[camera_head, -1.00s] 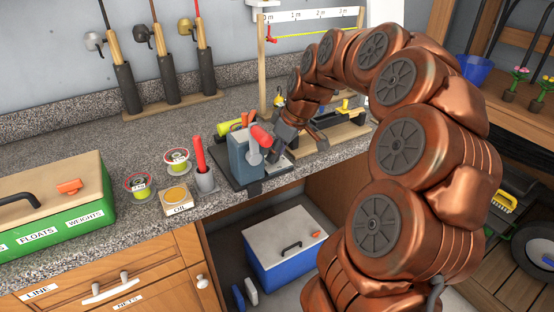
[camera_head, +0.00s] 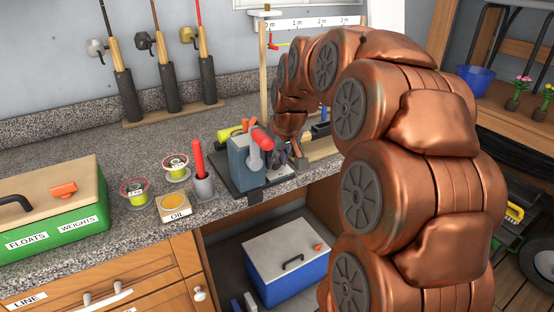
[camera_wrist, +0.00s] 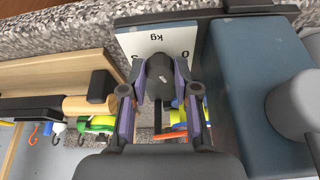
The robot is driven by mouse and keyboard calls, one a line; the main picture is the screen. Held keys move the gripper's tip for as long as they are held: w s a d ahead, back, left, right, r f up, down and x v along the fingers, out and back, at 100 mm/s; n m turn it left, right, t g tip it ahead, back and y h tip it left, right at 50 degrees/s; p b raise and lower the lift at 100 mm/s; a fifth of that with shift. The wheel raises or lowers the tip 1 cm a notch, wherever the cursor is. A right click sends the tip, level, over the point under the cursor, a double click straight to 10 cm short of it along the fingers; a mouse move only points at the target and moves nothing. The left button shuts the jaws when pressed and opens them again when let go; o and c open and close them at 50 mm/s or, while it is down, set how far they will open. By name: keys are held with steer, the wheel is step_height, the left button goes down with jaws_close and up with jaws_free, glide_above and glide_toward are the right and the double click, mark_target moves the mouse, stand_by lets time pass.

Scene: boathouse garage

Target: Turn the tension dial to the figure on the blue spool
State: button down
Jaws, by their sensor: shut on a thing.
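My gripper (camera_wrist: 160,100) is shut on the knob, one finger on each side. In the head view my gripper (camera_head: 286,158) is at the right side of the blue-grey winder (camera_head: 240,165) and mostly hidden by my arm. I cannot make out a blue spool.
The winder's body (camera_wrist: 255,90) stands close to the right of my gripper in the wrist view. A blue cooler (camera_head: 289,262) sits below.

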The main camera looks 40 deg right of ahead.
mark_target(277, 162)
stand_by(0.3)
steer(key=c, duration=0.9)
jaws_free()
steer(key=shift+o, duration=0.2)
steer(key=shift+r, duration=0.1)
step_height(277, 162, up, 10)
